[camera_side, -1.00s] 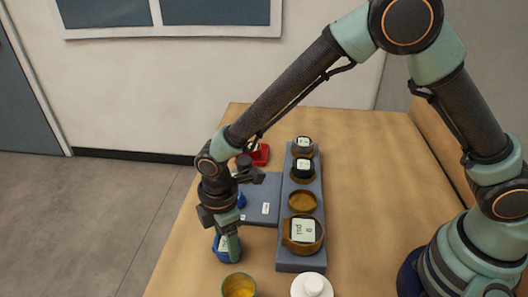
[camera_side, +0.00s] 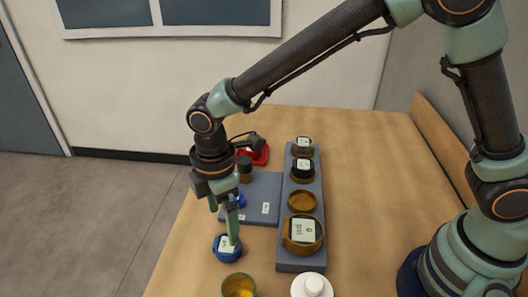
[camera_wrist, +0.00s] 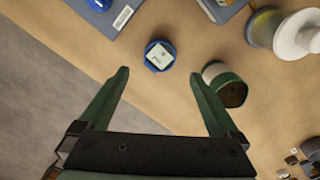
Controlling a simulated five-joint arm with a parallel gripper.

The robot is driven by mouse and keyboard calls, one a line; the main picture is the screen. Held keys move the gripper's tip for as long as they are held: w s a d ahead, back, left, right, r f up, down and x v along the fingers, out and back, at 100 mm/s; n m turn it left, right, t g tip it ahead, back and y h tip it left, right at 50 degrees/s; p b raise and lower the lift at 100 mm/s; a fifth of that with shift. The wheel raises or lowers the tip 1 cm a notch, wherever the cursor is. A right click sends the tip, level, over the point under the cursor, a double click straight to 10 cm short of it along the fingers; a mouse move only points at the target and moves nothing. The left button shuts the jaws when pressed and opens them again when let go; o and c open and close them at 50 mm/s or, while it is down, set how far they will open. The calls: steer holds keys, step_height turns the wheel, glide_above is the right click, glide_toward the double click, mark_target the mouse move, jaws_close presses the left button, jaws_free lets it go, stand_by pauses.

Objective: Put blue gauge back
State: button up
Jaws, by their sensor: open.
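The blue gauge (camera_side: 222,256) stands on the bare table left of the rack, its pale dial facing up. It also shows in the wrist view (camera_wrist: 150,66), centred just beyond my fingertips. My gripper (camera_side: 225,229) is open and empty, pointing down above the gauge; in the wrist view its fingers (camera_wrist: 160,74) are spread wide, one on each side of it. The long grey-blue rack (camera_side: 295,264) holds two small dark gauges (camera_side: 303,166) at the far end and a large gauge (camera_side: 303,232) at the near end. An empty round brown seat (camera_side: 302,201) lies between them.
A green-rimmed cup, yellow inside (camera_side: 238,286), and a white-capped container (camera_side: 312,288) stand near the front. A flat grey-blue plate (camera_side: 264,193) with a blue part (camera_side: 241,201) adjoins the rack; a red item (camera_side: 260,156) lies behind. The table right of the rack is clear.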

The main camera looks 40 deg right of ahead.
steer(key=d+r+m+t+y, duration=0.1)
steer(key=d+r+m+t, duration=0.2)
steer(key=d+r+m, duration=0.8)
steer(key=s+d+r+m+t, duration=0.1)
steer(key=s+d+r+m, duration=0.1)
steer(key=d, duration=0.5)
steer(key=s+d+r+m+t+h, duration=0.1)
steer(key=s+d+r+m, duration=0.1)
steer(key=d, duration=0.6)
steer(key=shift+s+d+r+m+t, duration=0.3)
steer(key=shift+s+m, duration=0.6)
steer(key=shift+s, duration=0.2)
